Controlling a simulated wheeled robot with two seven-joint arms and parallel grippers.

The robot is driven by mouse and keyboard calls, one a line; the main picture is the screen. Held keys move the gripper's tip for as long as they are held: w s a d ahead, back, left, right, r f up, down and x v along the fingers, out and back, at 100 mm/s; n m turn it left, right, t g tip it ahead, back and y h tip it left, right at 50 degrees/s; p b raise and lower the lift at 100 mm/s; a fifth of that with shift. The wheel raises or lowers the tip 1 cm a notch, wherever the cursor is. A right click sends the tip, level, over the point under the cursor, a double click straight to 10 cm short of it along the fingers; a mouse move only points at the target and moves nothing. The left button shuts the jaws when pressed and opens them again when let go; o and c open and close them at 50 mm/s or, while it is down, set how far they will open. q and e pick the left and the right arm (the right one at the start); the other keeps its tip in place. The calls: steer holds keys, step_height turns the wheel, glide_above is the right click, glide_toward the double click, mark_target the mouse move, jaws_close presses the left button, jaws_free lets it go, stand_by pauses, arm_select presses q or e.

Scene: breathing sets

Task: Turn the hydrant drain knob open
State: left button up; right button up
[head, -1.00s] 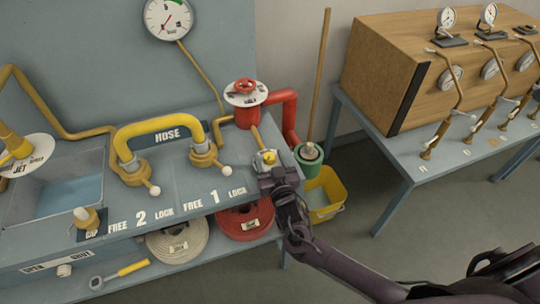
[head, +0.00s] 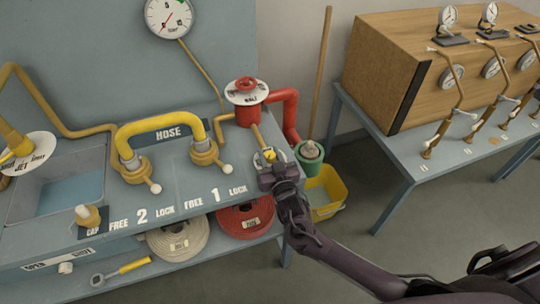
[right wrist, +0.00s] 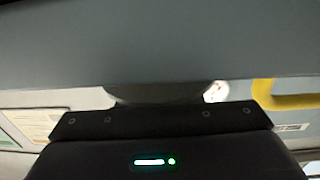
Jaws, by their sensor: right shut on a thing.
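The red hydrant (head: 250,113) stands at the bench's right end, with a red handwheel (head: 246,83) over a white dial plate. A yellow pipe (head: 260,138) runs from its foot toward the front edge, to a small yellow drain fitting (head: 269,154). My right gripper (head: 272,166) is at this fitting from the front and is shut on the drain knob there. The gripper hides most of the knob, so its turn position cannot be read. The right wrist view shows my gripper body against a close grey surface, without the fingertips. My left gripper is out of view.
A green container (head: 312,163) and a yellow bucket (head: 328,192) stand right of my gripper. The yellow hose coupling (head: 160,128) is to the left on the bench. Coiled hoses (head: 245,221) lie on the shelf below. A second table (head: 385,165) stands at right, across open floor.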

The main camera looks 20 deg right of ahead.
steer(key=shift+y, duration=0.3)
steer(key=n+y, duration=0.3)
steer(key=y, duration=0.1)
steer(key=shift+f+g+b, duration=0.1)
steer(key=shift+g+b, duration=0.2)
steer(key=shift+b, duration=0.05)
steer(key=n+y+b, duration=0.1)
steer(key=y, duration=0.1)
steer(key=n+g+y, duration=0.1)
steer(key=y, duration=0.1)
steer(key=shift+n+g+b, duration=0.3)
steer(key=shift+n+b, duration=0.05)
steer(key=shift+n, duration=0.05)
steer(key=shift+n+g+y+b, duration=0.5)
steer(key=shift+n+y, duration=0.1)
steer(key=shift+y, duration=0.3)
steer(key=o, duration=1)
steer(key=shift+c, duration=0.2)
